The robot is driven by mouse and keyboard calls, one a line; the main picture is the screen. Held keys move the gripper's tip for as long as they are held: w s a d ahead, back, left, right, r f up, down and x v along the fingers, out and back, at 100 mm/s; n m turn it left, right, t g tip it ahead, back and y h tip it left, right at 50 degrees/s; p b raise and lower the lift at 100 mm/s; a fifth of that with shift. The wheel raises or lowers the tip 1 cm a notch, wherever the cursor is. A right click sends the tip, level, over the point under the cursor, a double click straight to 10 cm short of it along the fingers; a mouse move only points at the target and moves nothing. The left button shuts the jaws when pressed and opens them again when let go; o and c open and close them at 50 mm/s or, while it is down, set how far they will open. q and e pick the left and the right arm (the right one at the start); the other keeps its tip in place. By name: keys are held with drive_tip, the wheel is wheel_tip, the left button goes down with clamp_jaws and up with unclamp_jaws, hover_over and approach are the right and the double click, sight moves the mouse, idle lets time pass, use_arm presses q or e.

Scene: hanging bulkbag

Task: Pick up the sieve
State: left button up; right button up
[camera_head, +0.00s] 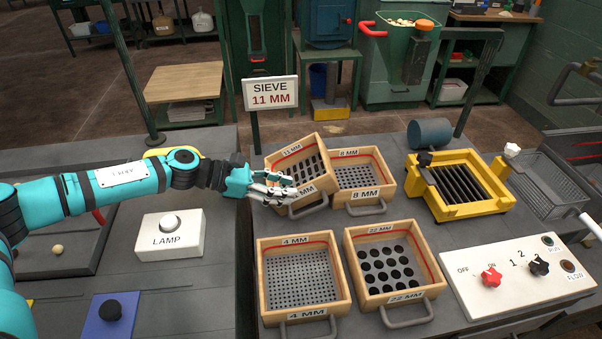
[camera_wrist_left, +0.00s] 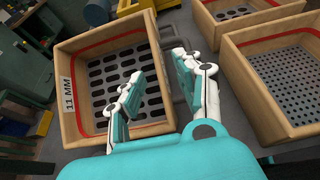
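The sign (camera_head: 271,93) reads "SIEVE 11 MM". The wooden sieve labelled 11 MM (camera_head: 308,159) has a slotted plate and a red line inside. It sits skewed and tilted beside the 8 MM sieve (camera_head: 365,175). My left gripper (camera_head: 284,190) is at its near left side. The fingers hide part of that wall and the handle. My right gripper is not in view.
The 4 MM sieve (camera_head: 303,278) and the 22 MM sieve (camera_head: 389,262) stand in front. A yellow frame (camera_head: 456,207) with dark bars and a control panel (camera_head: 519,272) are to the right. A lamp box (camera_head: 170,238) stands left, below my arm.

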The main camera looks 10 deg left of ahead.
sight(304, 204)
use_arm(q)
drive_tip(key=shift+p+x, duration=0.65)
drive_tip(key=shift+x, duration=2.1)
drive_tip(key=shift+a, duration=0.1)
clamp_jaws()
drive_tip(key=shift+r, duration=0.1)
